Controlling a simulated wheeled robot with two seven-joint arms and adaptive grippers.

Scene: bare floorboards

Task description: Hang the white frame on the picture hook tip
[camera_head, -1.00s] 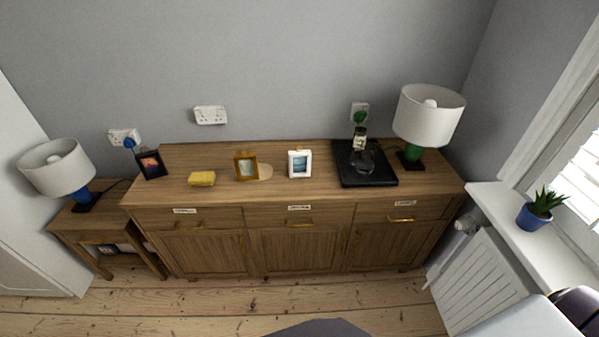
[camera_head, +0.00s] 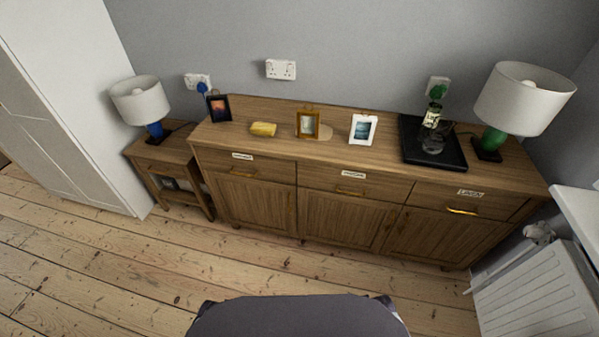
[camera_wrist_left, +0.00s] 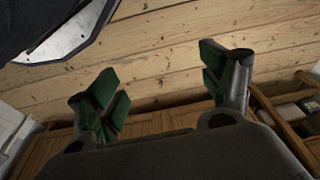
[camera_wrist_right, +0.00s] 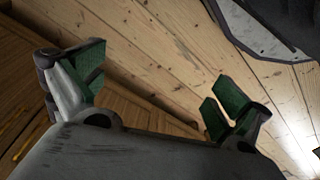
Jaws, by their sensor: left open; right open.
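The white frame (camera_head: 363,129) stands upright on the sideboard top, right of its middle, with a blue seascape picture in it. A small brownish bit shows at its top edge, too small to make out. I cannot make out a picture hook on the wall. My left gripper (camera_wrist_left: 168,88) is open and empty in the left wrist view, with green pads, over the floorboards. My right gripper (camera_wrist_right: 158,90) is open and empty in the right wrist view, with the sideboard doors behind it. Neither gripper shows in the head view, and both are away from the frame.
On the sideboard (camera_head: 370,170) stand a gold frame (camera_head: 308,124), a yellow sponge-like block (camera_head: 263,129), a dark frame (camera_head: 219,107), a black tray (camera_head: 418,153) with glassware and a green lamp (camera_head: 491,140). A blue lamp (camera_head: 141,101) stands left. The floor (camera_head: 120,265) in front is clear.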

